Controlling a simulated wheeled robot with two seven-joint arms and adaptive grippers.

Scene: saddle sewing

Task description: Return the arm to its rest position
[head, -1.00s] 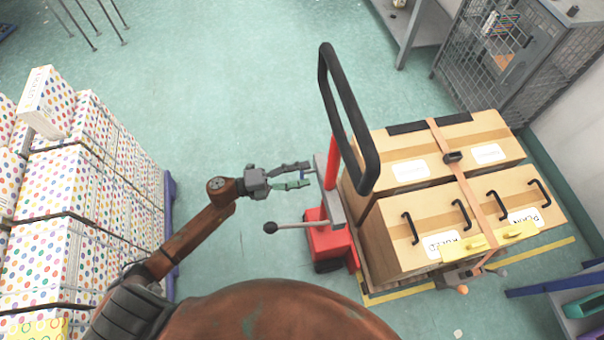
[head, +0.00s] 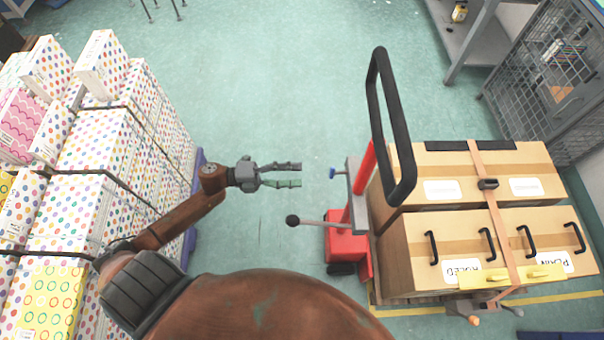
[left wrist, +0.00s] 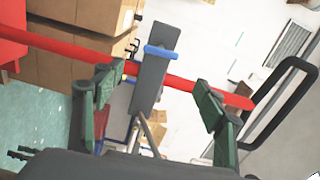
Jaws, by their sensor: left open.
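My left gripper (head: 300,175) is open and empty in the head view, left of the pallet truck's upright. Its arm comes in from the lower left, with the fingers pointing right. A gap of floor shows between the fingertips and a small blue knob (head: 333,173) on the grey plate of the red pallet truck (head: 346,250). In the left wrist view the two green fingers (left wrist: 155,95) stand wide apart. A grey plate with a blue bar (left wrist: 161,52) shows between them, beyond the fingers. My right gripper is not in view.
The truck's black loop handle (head: 398,130) rises at its left end. A lever with a dark ball (head: 293,220) sticks out left. Strapped cardboard boxes (head: 450,230) stand on the truck. Stacks of dotted boxes (head: 95,160) fill the left. Open green floor (head: 260,90) lies between.

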